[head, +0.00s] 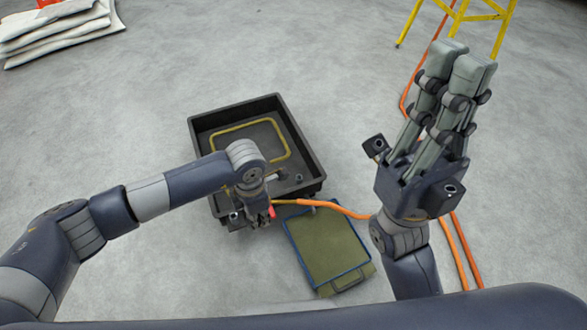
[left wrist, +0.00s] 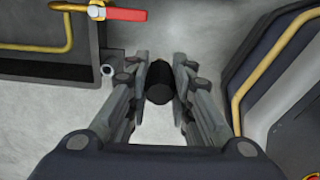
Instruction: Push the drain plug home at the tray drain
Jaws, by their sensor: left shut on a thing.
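The black drain plug (left wrist: 160,82) is between the fingers of my left gripper (left wrist: 160,80) in the left wrist view, and the gripper is shut on it. The dark tray (head: 202,134) stands on the floor in the head view. My left gripper (head: 252,212) is at its near edge; the wrist hides the plug there. In the left wrist view the tray (left wrist: 40,72) is at upper left, with a small pale ring (left wrist: 107,71) beside its corner; I cannot tell whether this is the drain. My right gripper (head: 460,60) points up, fingertips together and empty.
A red handle (left wrist: 125,14) is near the plug in the left wrist view. A green, blue-edged panel (head: 328,245) lies by the tray. An orange hose (head: 345,210) passes the right arm. Folded white sheets (head: 60,30) and a yellow stand (head: 460,15) are farther off.

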